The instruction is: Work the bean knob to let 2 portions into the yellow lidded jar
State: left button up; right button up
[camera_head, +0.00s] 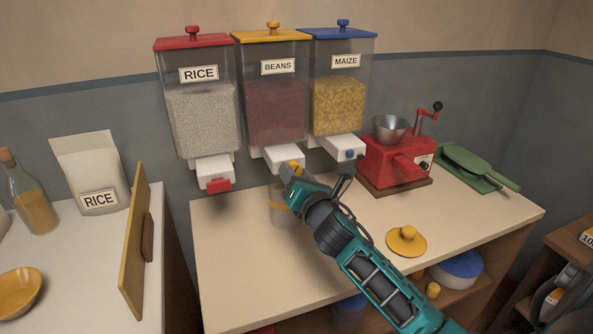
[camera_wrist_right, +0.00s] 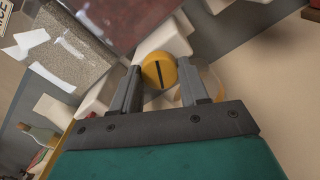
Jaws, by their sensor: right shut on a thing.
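The bean dispenser (camera_head: 275,110), labelled BEANS with a yellow lid, hangs on the wall between the rice and maize dispensers. Its yellow knob (camera_wrist_right: 159,72) shows in the right wrist view with a dark slot across its face. My right gripper (camera_wrist_right: 160,90) has a finger on each side of the knob and is shut on it. In the head view the gripper (camera_head: 291,170) covers most of the knob. A clear jar (camera_head: 279,212) with a yellow band stands on the counter below, partly hidden by my arm. A yellow lid (camera_head: 406,240) lies on the counter. My left gripper is not in view.
The rice dispenser (camera_head: 200,115) and maize dispenser (camera_head: 340,100) flank the bean one. A red grinder (camera_head: 393,160) and a green scoop-like tool (camera_head: 475,167) stand at the right. A wooden board (camera_head: 134,245) stands upright at the left. The counter's front left is clear.

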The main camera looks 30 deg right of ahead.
jog(key=shift+m+p, duration=1.55)
jog(key=shift+m, duration=13.55)
jog(key=o, duration=1.1)
jog(key=shift+c, duration=0.2)
